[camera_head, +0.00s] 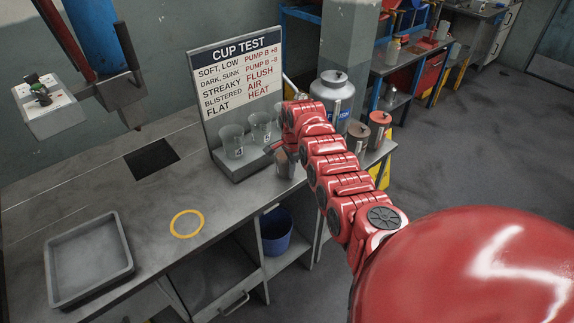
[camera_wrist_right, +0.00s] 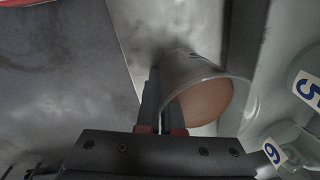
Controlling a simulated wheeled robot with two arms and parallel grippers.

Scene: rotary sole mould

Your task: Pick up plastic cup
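A clear plastic cup (camera_wrist_right: 212,84) with a brownish round area inside fills the middle right of the right wrist view, its rim towards the camera. My right gripper (camera_wrist_right: 162,100) has its two dark fingers close together at the cup's near wall, and they appear shut on that wall. In the head view, my right gripper (camera_head: 277,150) is at the front right of the cup shelf, with a greyish cup (camera_head: 285,164) just below it at the bench top. Other clear cups (camera_head: 232,141) stand on the shelf under the CUP TEST sign (camera_head: 240,76). My left gripper is not in view.
A grey tray (camera_head: 88,262) and a yellow ring (camera_head: 187,223) lie on the bench, with a dark square opening (camera_head: 152,159) behind. A metal canister (camera_head: 332,92) and lidded pots (camera_head: 379,127) stand beyond my right arm. The bench's front middle is clear.

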